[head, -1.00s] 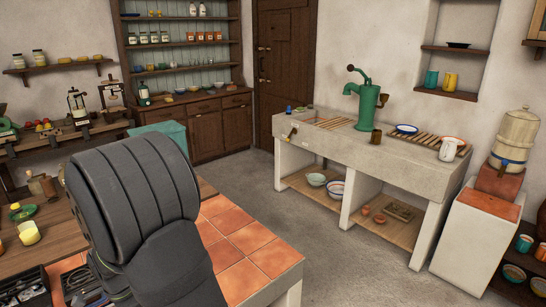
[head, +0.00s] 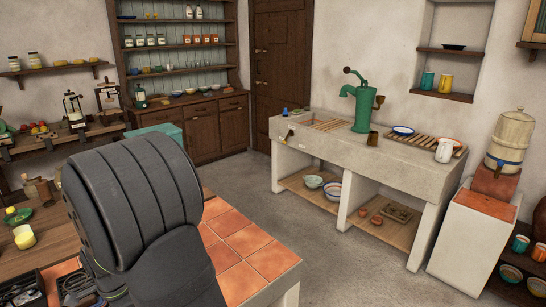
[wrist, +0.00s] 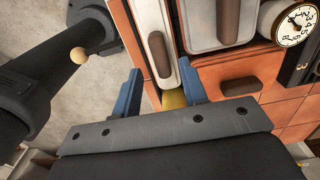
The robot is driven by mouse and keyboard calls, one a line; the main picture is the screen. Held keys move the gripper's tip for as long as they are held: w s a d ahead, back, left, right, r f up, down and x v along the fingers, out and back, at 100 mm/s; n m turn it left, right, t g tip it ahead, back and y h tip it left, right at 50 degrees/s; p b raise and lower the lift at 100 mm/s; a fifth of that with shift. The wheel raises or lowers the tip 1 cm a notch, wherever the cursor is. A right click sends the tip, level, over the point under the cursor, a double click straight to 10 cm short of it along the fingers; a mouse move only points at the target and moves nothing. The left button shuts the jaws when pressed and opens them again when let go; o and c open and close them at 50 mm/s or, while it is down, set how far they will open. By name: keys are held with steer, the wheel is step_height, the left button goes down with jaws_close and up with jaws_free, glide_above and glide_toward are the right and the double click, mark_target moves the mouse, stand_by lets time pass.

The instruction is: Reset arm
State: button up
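My gripper (wrist: 160,82) shows in the wrist view, with its two blue fingers spread well apart. It is open, and I see nothing held between the fingers. Beyond the fingers are a pale panel with a dark handle (wrist: 158,54) and orange tiles (wrist: 280,102). A small yellow patch (wrist: 174,101) shows low between the fingers; I cannot tell what it is. In the head view a large dark link of my arm fills the lower left, and the gripper is hidden or out of frame.
The orange tiled counter (head: 245,245) lies beside my arm. A stone sink (head: 400,165) with a green pump (head: 362,105) stands across open grey floor. A round dial (wrist: 294,22) is at the wrist view's upper right.

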step_height(320, 180, up, 9)
step_height(320, 180, down, 13)
steer(key=shift+r, duration=0.15)
step_height(320, 180, up, 18)
steer(key=w+d+f, duration=0.5)
steer(key=w+d, duration=0.6)
steer(key=w+d+f, duration=0.4)
steer(key=w+d, duration=0.8)
steer(key=shift+w+d+f, duration=0.15)
steer(key=shift+f, duration=0.2)
steer(key=shift+d, duration=0.15)
